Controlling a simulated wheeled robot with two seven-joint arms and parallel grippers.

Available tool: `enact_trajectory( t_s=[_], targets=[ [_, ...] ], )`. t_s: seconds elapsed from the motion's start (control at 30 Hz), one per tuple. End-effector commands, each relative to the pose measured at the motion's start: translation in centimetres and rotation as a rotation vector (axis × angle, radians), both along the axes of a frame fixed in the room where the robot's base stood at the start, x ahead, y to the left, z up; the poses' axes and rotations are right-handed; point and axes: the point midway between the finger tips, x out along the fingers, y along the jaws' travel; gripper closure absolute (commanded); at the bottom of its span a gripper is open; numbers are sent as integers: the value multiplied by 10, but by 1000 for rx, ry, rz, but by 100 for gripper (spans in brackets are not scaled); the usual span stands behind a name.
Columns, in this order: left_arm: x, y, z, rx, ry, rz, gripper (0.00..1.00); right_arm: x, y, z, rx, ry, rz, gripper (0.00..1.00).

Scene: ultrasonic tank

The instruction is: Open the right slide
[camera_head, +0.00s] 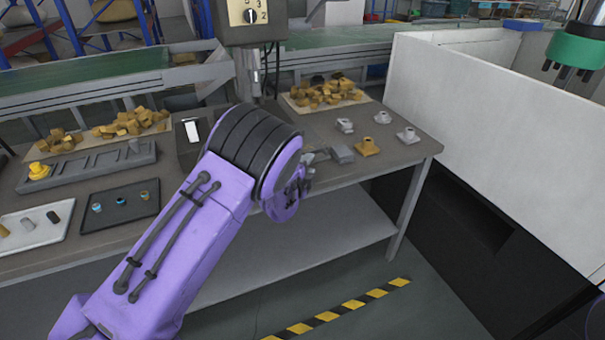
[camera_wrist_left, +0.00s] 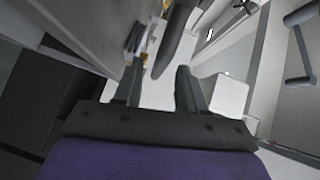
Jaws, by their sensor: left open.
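My left arm reaches from the lower left over the workbench in the head view. Its left gripper (camera_head: 322,156) is mostly hidden behind the purple wrist, near the bench's front edge. In the left wrist view the left gripper (camera_wrist_left: 159,75) has its two dark fingers apart, with a pale surface showing between them and nothing clearly held. A grey piece (camera_head: 341,153) lies just right of the wrist in the head view; I cannot tell whether the gripper touches it. I cannot pick out the right slide with certainty. My right gripper is not in view.
The workbench (camera_head: 400,152) carries heaps of yellow-brown blocks (camera_head: 325,91), small fittings (camera_head: 367,146) and trays (camera_head: 118,206). A control box (camera_head: 257,18) with a dial stands behind. A large white-walled enclosure (camera_head: 500,140) fills the right. A green pronged thing (camera_head: 574,50) hangs above it.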

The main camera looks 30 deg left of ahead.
Motion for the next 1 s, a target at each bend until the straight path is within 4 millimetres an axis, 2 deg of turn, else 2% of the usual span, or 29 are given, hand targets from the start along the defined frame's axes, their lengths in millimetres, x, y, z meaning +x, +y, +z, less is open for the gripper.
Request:
enact_trajectory(
  t_s=[0.1, 0.3, 0.87, 0.97, 1.0],
  targets=[
    [-28, -2, 2, 4, 0, -1, 60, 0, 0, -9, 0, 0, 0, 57],
    [-57, -4, 7, 1, -1, 2, 60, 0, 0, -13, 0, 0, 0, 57],
    [-61, -4, 9, -7, -2, 3, 60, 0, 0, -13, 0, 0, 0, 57],
    [-61, -4, 9, -121, -12, 24, 60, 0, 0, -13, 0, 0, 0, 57],
    [-64, -1, 6, -221, -16, 52, 60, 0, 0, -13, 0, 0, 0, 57]
  ],
)
